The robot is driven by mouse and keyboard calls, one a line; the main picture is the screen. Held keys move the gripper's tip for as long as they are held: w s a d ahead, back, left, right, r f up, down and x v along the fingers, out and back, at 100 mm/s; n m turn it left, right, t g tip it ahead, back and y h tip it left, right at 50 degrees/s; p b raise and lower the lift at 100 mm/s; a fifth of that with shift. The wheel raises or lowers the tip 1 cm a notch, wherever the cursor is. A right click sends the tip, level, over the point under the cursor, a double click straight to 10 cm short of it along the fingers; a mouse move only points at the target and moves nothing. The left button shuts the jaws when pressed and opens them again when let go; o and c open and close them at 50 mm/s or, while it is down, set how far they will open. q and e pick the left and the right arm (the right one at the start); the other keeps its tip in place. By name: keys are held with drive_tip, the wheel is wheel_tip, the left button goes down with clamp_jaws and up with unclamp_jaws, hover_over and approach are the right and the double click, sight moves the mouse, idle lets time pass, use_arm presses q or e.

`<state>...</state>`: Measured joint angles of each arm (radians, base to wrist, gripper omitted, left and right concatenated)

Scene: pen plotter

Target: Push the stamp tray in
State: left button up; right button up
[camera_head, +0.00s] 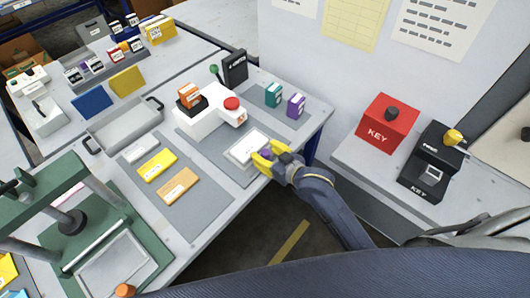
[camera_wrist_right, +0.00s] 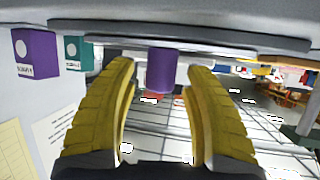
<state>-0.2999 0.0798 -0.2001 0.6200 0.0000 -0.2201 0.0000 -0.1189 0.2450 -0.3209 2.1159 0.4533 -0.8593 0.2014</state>
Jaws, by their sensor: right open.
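The stamp tray (camera_head: 243,147), a white-topped flat piece, sits near the table's front edge, in front of a white machine with a red button (camera_head: 232,103). A purple knob (camera_wrist_right: 162,70) is at its near side, mostly hidden by my gripper in the head view. My right gripper (camera_head: 264,156) is open at the tray's near edge. In the right wrist view the knob lies between and beyond my two yellow fingers (camera_wrist_right: 160,100); I cannot tell whether they touch it. My left gripper is not in view.
Teal (camera_head: 273,94) and purple (camera_head: 296,104) boxes stand behind the tray on a grey mat. A red KEY box (camera_head: 387,123) and a black KEY device (camera_head: 432,160) are at the right. A green press (camera_head: 90,235) stands at the left. The floor shows beyond the table's front edge.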

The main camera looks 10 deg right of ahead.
clamp_jaws()
idle(0.3)
